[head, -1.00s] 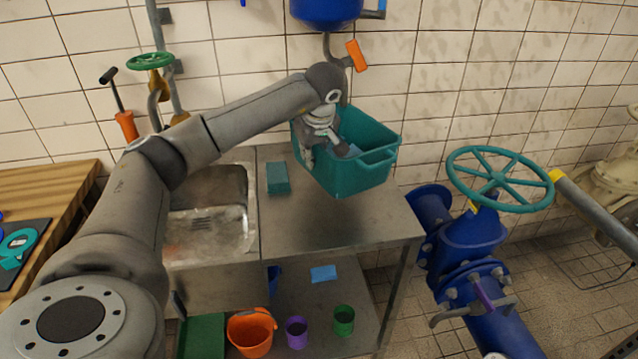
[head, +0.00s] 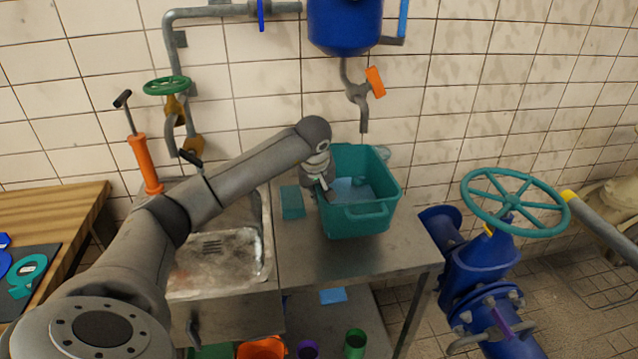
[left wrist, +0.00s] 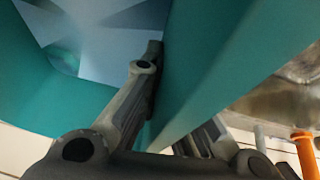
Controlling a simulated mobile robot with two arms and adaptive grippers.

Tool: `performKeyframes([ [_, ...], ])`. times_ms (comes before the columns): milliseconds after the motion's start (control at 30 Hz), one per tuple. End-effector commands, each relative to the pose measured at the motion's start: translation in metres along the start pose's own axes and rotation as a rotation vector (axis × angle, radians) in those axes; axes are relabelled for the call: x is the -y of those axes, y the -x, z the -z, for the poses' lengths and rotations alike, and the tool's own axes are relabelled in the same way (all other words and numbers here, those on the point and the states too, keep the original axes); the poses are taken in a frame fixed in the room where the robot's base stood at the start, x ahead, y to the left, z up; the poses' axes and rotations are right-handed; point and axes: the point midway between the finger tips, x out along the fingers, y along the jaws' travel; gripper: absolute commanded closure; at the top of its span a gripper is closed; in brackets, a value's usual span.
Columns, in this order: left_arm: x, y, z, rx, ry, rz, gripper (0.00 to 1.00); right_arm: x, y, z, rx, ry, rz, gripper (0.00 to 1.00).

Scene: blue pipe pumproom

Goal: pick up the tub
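The teal tub (head: 356,222) is at the right part of the steel counter, open side up, with a pale blue surface inside. I cannot tell whether its base touches the counter. My left gripper (head: 322,188) is at the tub's left wall. In the left wrist view, the fingers of my left gripper (left wrist: 170,95) straddle the teal wall (left wrist: 205,75), one inside and one outside. The inner finger lies against the wall; the outer fingertip is hidden behind it. My right gripper is out of view.
A green sponge-like block (head: 292,202) lies left of the tub, beside the sink (head: 215,255). A blue tank (head: 345,25) and an orange-handled valve (head: 375,82) hang above. A teal handwheel (head: 515,203) stands right. The counter's front (head: 330,258) is bare.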

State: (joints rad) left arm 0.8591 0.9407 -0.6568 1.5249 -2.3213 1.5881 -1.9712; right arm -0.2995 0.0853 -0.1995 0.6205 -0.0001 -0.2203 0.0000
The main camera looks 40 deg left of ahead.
Motion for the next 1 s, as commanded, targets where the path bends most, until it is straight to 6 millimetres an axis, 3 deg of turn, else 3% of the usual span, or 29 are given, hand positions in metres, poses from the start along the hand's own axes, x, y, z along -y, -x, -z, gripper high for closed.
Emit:
performKeyframes([
  [167,-0.001,-0.007,-0.002,-0.004,0.004,-0.008,1.0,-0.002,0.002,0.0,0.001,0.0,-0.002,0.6],
  [400,0.002,-0.032,-0.012,-0.004,0.004,-0.008,1.0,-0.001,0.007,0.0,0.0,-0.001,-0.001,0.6],
  [767,0.002,-0.036,-0.013,-0.007,0.004,-0.009,1.0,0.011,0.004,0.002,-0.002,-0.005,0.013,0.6],
  [1000,0.004,-0.039,-0.016,0.0,0.001,-0.001,0.73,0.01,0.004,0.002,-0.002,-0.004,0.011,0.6],
])
